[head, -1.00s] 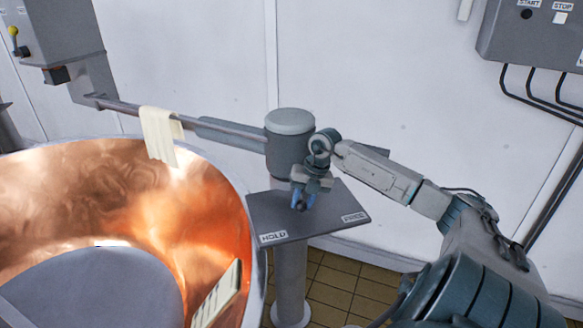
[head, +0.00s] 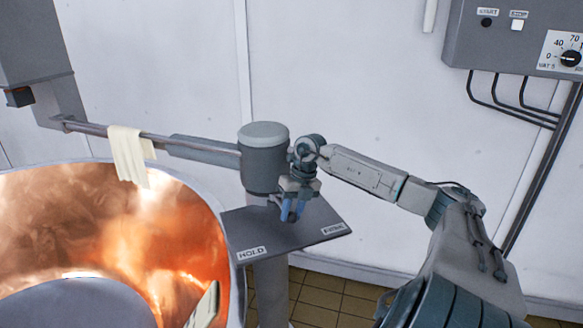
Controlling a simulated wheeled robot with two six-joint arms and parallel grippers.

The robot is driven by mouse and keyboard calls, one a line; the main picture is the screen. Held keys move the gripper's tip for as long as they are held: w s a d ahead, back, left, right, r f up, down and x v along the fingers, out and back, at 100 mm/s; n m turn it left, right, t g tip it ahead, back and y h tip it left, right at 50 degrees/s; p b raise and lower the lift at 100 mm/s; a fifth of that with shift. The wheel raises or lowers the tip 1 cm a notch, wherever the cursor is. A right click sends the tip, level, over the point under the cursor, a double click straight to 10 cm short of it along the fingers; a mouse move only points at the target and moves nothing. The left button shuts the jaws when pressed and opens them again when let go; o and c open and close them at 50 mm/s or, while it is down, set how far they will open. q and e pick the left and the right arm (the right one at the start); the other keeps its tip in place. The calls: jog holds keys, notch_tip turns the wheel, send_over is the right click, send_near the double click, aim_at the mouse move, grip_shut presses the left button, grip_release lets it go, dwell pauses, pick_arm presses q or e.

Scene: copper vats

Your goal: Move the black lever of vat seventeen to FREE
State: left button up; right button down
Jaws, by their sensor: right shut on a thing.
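The lever plate (head: 300,232) is a dark grey plate on a post beside the copper vat (head: 140,225). A HOLD label (head: 251,253) is at its left front and a FREE label (head: 334,229) at its right. My right gripper (head: 291,213) points down over the plate, between the two labels, with its blue fingertips close together. It is shut on the black lever, of which the fingers hide nearly all. No vat number for this vat can be read.
A grey post head (head: 264,160) stands just behind my right gripper, with a horizontal bar (head: 200,150) running left. A cream cloth (head: 130,155) hangs on the bar. A control box (head: 515,35) with START and STOP is on the wall at upper right.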

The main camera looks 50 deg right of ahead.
jog(key=c, duration=1.2)
grip_release()
pick_arm(q)
jog(key=shift+w+a, duration=0.1)
pick_arm(e)
jog(key=shift+o, duration=0.5)
pick_arm(q)
jog(key=shift+w, duration=0.1)
pick_arm(e)
jog(key=shift+r, duration=0.1)
jog(key=shift+d+r, duration=0.15)
jog(key=shift+r, duration=0.05)
pick_arm(q)
jog(key=shift+f+b, duration=0.8)
jog(key=shift+b, duration=0.1)
pick_arm(e)
jog(key=v, duration=1)
jog(key=shift+r, duration=0.1)
